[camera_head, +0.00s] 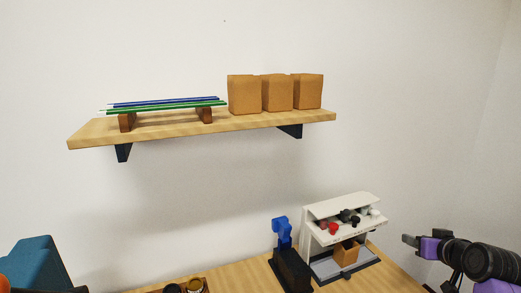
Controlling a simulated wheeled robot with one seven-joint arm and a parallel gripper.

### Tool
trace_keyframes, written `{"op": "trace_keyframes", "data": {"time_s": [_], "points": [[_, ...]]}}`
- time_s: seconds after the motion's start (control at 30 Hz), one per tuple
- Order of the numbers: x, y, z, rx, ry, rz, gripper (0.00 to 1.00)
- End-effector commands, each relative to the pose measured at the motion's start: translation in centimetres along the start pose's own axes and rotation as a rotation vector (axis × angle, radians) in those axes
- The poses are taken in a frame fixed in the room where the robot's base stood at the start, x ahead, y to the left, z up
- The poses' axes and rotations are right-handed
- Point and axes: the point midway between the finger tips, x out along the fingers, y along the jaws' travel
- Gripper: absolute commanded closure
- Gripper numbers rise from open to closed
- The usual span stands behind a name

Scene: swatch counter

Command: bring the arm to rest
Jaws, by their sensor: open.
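My gripper (411,240) is at the lower right, at the end of my purple and black arm. It is open, and I see nothing held in it. It shows small and from the side, beside the right end of the wooden counter (395,274). A gap shows in the picture between it and the white stand (340,205) to its left. Much of my arm is cut off by the right edge of the view.
A wall shelf (160,130) holds blue and green rods (165,104) on wooden supports and three brown blocks (277,93). The white stand holds small red, dark and white pieces, with a brown block (346,252) below. A black holder with a blue top (281,230) stands left.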

Motion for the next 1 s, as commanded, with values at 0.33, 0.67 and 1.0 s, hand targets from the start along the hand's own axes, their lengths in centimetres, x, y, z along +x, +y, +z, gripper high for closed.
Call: {"op": "trace_keyframes", "data": {"time_s": [0.33,0.67,1.0], "points": [[-5.1,-5.8,7.8,0.073,0.292,0.062,0.57],[-14.8,-10.8,15.4,0.094,0.461,0.082,0.57],[-27.1,-14.7,21.3,0.066,0.543,0.062,0.57]]}}
